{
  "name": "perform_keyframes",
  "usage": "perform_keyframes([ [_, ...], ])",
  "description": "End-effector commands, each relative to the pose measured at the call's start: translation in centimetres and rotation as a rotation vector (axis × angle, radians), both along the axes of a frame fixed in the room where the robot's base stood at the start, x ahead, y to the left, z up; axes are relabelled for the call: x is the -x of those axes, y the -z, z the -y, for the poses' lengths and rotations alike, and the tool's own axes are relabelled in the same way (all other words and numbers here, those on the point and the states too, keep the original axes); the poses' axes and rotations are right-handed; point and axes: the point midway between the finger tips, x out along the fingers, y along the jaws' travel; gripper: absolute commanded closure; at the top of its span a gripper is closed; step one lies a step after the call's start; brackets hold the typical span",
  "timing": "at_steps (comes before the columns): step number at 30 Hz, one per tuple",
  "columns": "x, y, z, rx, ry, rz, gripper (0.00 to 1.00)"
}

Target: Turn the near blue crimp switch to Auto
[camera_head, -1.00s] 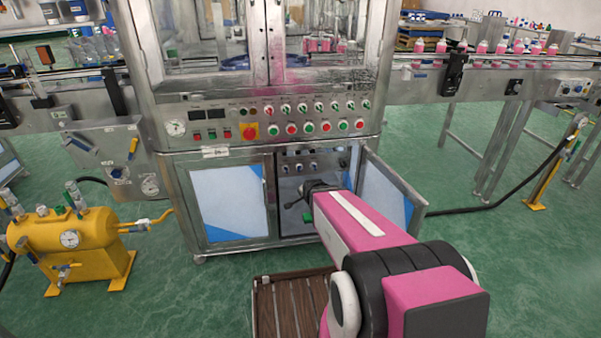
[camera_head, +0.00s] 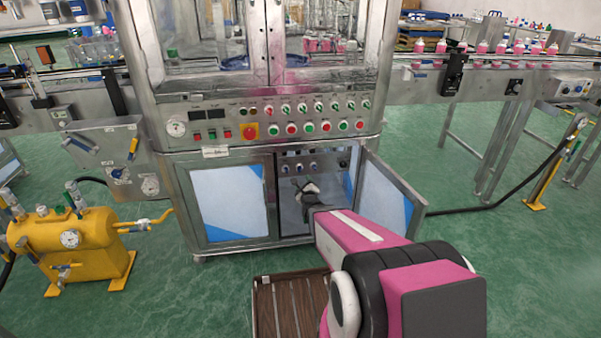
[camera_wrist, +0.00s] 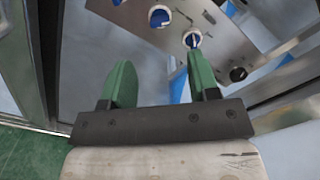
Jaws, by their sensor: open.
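In the wrist view, blue rotary switches sit on a grey panel; one blue switch (camera_wrist: 192,40) is just beyond the tip of my right-hand green finger, and another blue switch (camera_wrist: 159,18) is up and left of it. I cannot tell which is the near crimp switch, nor read any labels. My gripper (camera_wrist: 161,62) is open and empty, with both fingers spread. In the head view the switches show as a small row (camera_head: 299,167) inside the open cabinet, with my gripper (camera_head: 308,190) just below them.
The cabinet's open right door (camera_head: 391,195) stands beside my arm; its closed left door (camera_head: 228,203) is on the other side. A black knob (camera_wrist: 238,74) is on the same panel. A brown slatted platform (camera_head: 290,303) lies on the floor. A yellow tank (camera_head: 68,235) stands far left.

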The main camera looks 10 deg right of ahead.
Motion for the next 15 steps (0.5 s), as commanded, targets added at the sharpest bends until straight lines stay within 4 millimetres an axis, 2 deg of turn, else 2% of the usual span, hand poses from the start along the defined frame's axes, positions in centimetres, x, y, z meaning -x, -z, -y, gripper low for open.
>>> perform_keyframes([
  [15, -8.4, 0.2, 0.0, 0.003, 0.001, -0.002, 0.45],
])
